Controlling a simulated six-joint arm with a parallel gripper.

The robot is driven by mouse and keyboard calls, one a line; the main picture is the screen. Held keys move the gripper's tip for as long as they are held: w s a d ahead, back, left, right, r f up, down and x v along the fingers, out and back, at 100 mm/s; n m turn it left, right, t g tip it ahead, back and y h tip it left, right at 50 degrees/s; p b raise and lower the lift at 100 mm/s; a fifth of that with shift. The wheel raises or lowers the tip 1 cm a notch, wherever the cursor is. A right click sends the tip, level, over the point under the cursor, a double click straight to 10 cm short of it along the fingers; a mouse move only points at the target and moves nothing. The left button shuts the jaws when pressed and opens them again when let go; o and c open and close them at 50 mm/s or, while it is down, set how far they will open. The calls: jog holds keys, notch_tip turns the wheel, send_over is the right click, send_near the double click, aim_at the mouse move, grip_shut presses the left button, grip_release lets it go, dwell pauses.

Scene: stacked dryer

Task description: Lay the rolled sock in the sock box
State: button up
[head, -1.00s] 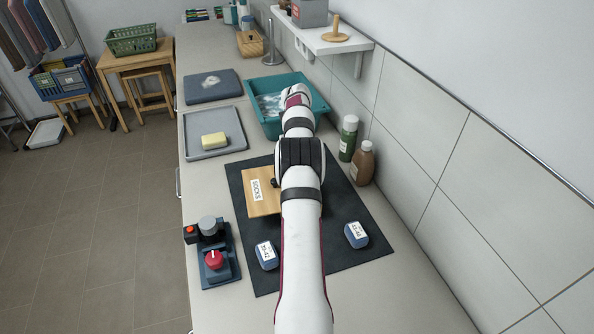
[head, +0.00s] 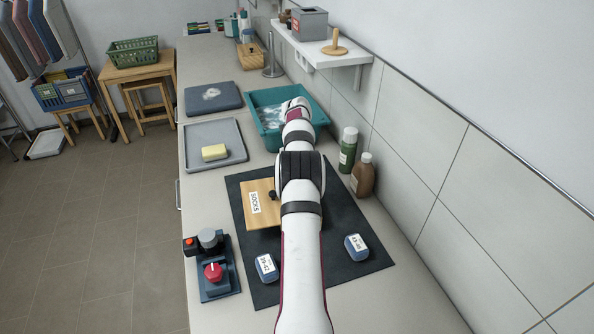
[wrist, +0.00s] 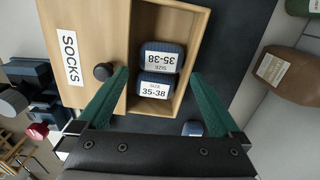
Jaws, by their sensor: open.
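The wooden sock box (head: 262,215), with a SOCKS label, lies on the dark mat, partly hidden by my arm. In the wrist view, the lid part of the box (wrist: 85,20) with a dark knob covers the left side. Its open compartment holds two blue rolled socks labelled 35-38, one (wrist: 162,57) beside the other (wrist: 154,86). My gripper (wrist: 160,75) is open over the compartment, its green fingers on either side of the nearer sock. Two more rolled socks lie on the mat, one at left (head: 266,267) and one at right (head: 356,247).
A control panel (head: 213,270) with a red knob stands left of the mat (head: 330,280). Beyond are a grey tray (head: 228,133) with yellow soap and a teal basin (head: 262,97). A green bottle (head: 347,150) and a brown bottle (head: 363,176) stand near the wall.

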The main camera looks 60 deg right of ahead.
notch_tip(320, 180, up, 12)
jog(key=w+a+r+n, duration=0.4)
jog(key=a+n, duration=0.1)
jog(key=a, duration=0.2)
jog(key=w+a+r+n, duration=0.4)
jog(key=w+a+n, duration=0.1)
jog(key=a, duration=0.2)
jog(key=a+r+n, duration=0.3)
jog(key=a+n, duration=0.8)
jog(key=a, duration=0.7)
jog(key=s+a+f+n+y, duration=0.1)
jog(key=s+a+f+n, duration=0.2)
jog(key=s+a+n, duration=1)
jog(key=s+a+f+n, duration=0.5)
jog(key=s+a+f, duration=0.1)
jog(key=s+a, duration=0.2)
jog(key=shift+s+f+n+y, duration=0.25)
jog(key=shift+s+n+y, duration=0.05)
jog(key=shift+s+y, duration=0.1)
